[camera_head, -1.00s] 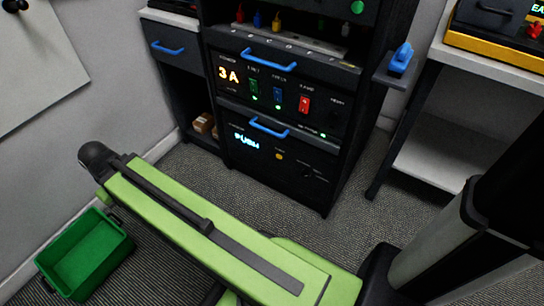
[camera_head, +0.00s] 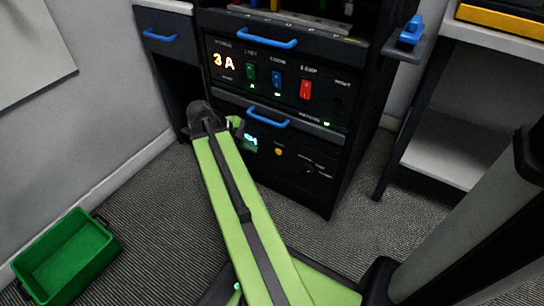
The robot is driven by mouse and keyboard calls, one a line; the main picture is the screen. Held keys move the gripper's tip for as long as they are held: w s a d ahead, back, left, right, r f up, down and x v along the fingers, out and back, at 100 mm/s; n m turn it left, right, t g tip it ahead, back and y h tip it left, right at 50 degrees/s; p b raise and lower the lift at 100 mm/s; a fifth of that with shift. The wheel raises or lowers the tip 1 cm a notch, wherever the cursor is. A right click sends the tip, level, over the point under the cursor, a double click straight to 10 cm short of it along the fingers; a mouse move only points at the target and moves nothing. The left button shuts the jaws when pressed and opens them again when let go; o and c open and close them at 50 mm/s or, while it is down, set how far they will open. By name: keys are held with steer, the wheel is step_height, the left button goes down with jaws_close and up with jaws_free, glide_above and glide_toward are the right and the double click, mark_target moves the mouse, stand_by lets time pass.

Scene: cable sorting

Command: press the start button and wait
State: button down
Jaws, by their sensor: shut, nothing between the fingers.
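A black equipment rack (camera_head: 325,170) stands ahead of me. Its lower panel has a small round yellow button (camera_head: 278,152), the only button-like part I see there; its label is too small to read. A blue-lit display (camera_head: 250,140) left of the button is partly covered by my arm; it read "PUSH" earlier. My green arm (camera_head: 235,205) reaches up toward this panel, its dark elbow end at the panel's left. My gripper itself does not show; it is hidden behind the arm or out of frame.
The panel above shows "3A" (camera_head: 223,61) and green, blue and red switches (camera_head: 306,89). Blue drawer handles (camera_head: 268,118) stick out. A green bin (camera_head: 66,256) stands on the floor at left. A white-shelved table (camera_head: 440,155) stands at right.

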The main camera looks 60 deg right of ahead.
mark_target(278, 152)
steer(key=shift+f, duration=0.1)
steer(key=s+d+f+b, duration=0.3)
steer(key=d+f+b, duration=0.4)
steer(key=d+b, duration=0.1)
steer(key=shift+s+d+f, duration=0.3)
steer(key=shift+s+f, duration=0.05)
steer(key=shift+f, duration=0.05)
